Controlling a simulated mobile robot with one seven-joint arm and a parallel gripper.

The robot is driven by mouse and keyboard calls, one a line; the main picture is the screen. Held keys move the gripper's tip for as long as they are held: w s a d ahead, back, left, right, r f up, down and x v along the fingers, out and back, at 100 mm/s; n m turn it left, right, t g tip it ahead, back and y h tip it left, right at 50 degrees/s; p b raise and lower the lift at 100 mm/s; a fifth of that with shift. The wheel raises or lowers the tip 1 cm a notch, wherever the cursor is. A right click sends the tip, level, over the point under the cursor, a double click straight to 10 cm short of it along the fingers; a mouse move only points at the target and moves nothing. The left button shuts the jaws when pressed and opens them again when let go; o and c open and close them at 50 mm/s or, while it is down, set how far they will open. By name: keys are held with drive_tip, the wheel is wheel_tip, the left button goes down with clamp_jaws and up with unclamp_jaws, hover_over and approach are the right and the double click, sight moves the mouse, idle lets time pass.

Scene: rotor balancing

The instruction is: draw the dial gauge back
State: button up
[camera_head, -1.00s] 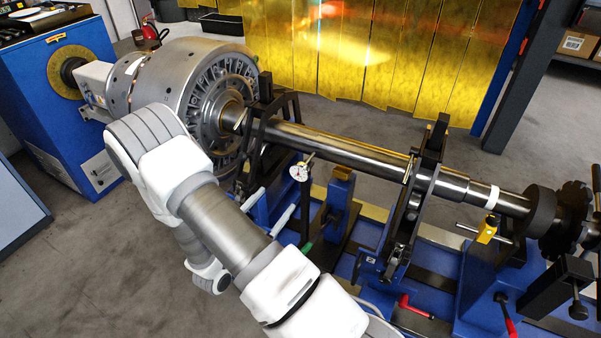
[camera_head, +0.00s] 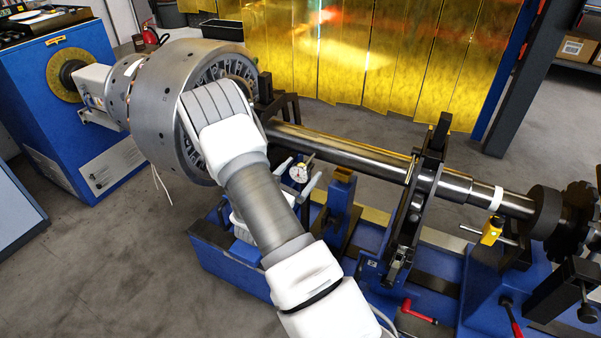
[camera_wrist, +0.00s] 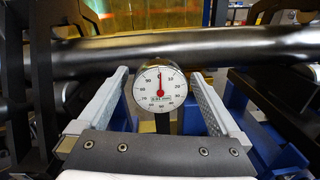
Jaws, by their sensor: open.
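The dial gauge (camera_wrist: 160,90) has a round white face with a red needle pointing up near zero. In the wrist view it sits between the two open fingers of my gripper (camera_wrist: 163,95), with space showing on both sides of it. Its top edge overlaps the dark shaft (camera_wrist: 215,50) behind it; contact of its tip with the shaft is hidden. In the head view the dial gauge (camera_head: 298,173) shows small below the shaft (camera_head: 340,150), with a pale gripper finger (camera_head: 311,186) just to its right. My arm covers much of the gripper there.
A large slotted rotor (camera_head: 165,110) is at the shaft's left end. A dark steady-rest frame (camera_head: 420,195) stands right of the gauge, and a blue post (camera_head: 340,190) is close beside it. Blue machine bed (camera_head: 225,260) lies below. Yellow curtains (camera_head: 380,50) hang behind.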

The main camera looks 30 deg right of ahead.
clamp_jaws()
idle(0.4)
drive_tip(key=shift+a, duration=0.15)
drive_tip(key=shift+v, duration=1.6)
unclamp_jaws()
drive_tip(key=shift+s, duration=0.1)
drive_tip(key=shift+a, duration=0.1)
drive_tip(key=p+v, duration=0.2)
drive_tip(key=v, duration=1.5)
drive_tip(key=shift+p, duration=0.4)
